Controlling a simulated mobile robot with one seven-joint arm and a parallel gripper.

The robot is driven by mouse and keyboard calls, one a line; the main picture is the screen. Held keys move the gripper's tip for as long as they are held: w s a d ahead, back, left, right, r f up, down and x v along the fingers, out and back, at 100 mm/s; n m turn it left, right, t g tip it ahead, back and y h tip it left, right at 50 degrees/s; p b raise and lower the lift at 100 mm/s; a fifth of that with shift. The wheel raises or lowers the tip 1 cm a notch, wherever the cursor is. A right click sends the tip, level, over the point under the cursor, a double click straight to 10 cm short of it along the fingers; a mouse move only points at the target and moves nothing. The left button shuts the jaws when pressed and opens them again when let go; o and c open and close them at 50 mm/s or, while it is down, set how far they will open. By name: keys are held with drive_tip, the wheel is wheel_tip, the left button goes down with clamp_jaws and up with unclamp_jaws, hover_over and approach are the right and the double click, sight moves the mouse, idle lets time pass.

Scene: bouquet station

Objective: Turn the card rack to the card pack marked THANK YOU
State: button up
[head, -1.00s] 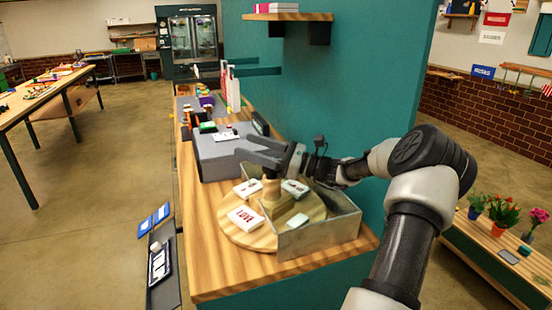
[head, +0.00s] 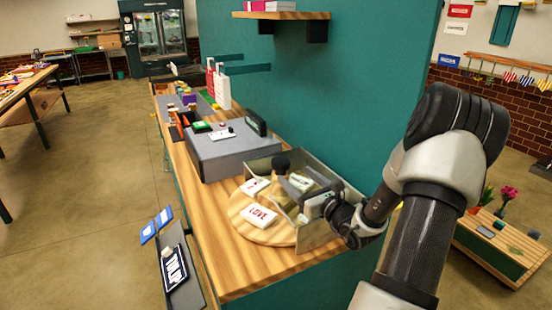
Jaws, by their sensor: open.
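The card rack is a round wooden turntable (head: 243,225) on the counter, partly inside a grey metal guard (head: 318,237). A white pack marked LOVE in red (head: 258,217) lies at its front left. A second white pack (head: 254,187) lies behind it, and a third (head: 301,182) lies at the back right inside the guard. I cannot read the markings on these two. My gripper (head: 284,190) is open, low over the right half of the turntable inside the guard. Its fingers point left, and contact is unclear. It hides the turntable's right part and much of its middle.
A grey cash register (head: 225,150) stands on the counter behind the turntable. A teal wall (head: 330,100) with a wooden shelf (head: 282,15) rises behind the guard. A dark sign (head: 175,268) hangs at the counter's front left.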

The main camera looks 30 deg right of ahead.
drive_tip(key=w+p, duration=0.1)
drive_tip(key=w, duration=1.3)
drive_tip(key=shift+w, duration=0.1)
drive_tip(key=c, duration=1.5)
